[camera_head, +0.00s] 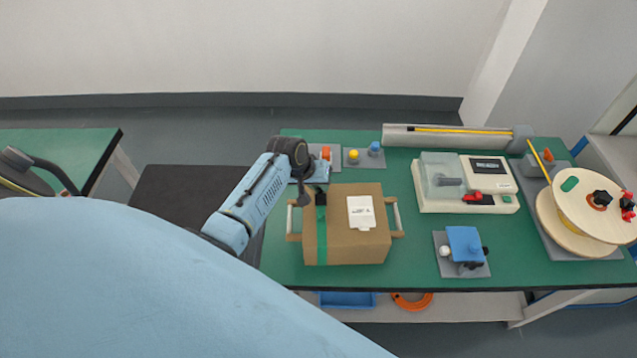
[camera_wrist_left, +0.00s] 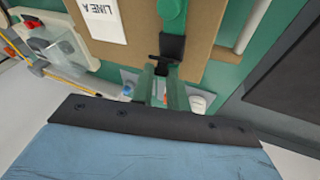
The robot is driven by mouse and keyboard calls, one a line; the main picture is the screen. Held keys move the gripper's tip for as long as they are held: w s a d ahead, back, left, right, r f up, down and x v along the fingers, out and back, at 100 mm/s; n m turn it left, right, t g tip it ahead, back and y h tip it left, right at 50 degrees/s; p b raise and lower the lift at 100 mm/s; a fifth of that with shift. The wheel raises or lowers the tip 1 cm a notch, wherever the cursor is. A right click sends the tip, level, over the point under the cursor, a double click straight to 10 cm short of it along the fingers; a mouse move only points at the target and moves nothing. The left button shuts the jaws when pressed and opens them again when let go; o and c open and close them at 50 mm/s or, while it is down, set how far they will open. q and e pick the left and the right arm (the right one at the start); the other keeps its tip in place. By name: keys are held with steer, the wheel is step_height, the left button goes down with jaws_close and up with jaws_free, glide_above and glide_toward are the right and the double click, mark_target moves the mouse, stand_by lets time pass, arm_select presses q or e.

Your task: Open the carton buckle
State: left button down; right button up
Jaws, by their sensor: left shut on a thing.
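The carton (camera_head: 345,242) is a brown box on the green table, with a white label (camera_head: 361,212) on top and wooden-looking side handles. A green strap (camera_head: 321,240) runs over its left part, with a black buckle (camera_head: 320,198) near the far left top edge. In the left wrist view the black buckle (camera_wrist_left: 172,47) sits on the strap at the carton's edge. My left gripper (camera_head: 307,196) reaches in from the left, its tip at the buckle. It is shut on the buckle; its fingertips (camera_wrist_left: 164,68) are partly hidden. My right gripper is not in view.
A beige machine with a clear cover (camera_head: 440,180) stands right of the carton. A blue device (camera_head: 464,243) is at the front right, a large spool (camera_head: 570,215) at the far right. Small yellow and blue knobs (camera_head: 363,154) lie behind. A dark surface (camera_head: 185,195) is left.

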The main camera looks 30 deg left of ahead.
arm_select(q)
steer(key=shift+w+a+g+h+b, duration=0.35)
steer(key=shift+w+g+h, duration=0.15)
steer(key=shift+g, duration=0.3)
steer(key=shift+w+a+f+n+g+h+b, duration=0.1)
steer(key=shift+w+n+g+h+b, duration=0.05)
steer(key=shift+n+g+h+b, duration=0.2)
steer(key=g+h+b, duration=0.1)
steer(key=b, duration=0.2)
steer(key=w+g+b, duration=0.1)
steer(key=b, duration=0.2)
steer(key=a+f+g+h+b, duration=0.1)
steer(key=g+b, duration=0.1)
steer(key=b, duration=0.1)
steer(key=shift+w+n+h+b, duration=0.25)
steer(key=shift+n+h+b, duration=0.1)
steer(key=shift+b, duration=0.05)
steer(key=shift+g+b, duration=0.25)
steer(key=shift+b, duration=0.65)
steer(key=c, duration=1.4)
jaws_free()
steer(key=shift+w, duration=0.1)
steer(key=shift+r, duration=0.1)
steer(key=shift+a, duration=0.1)
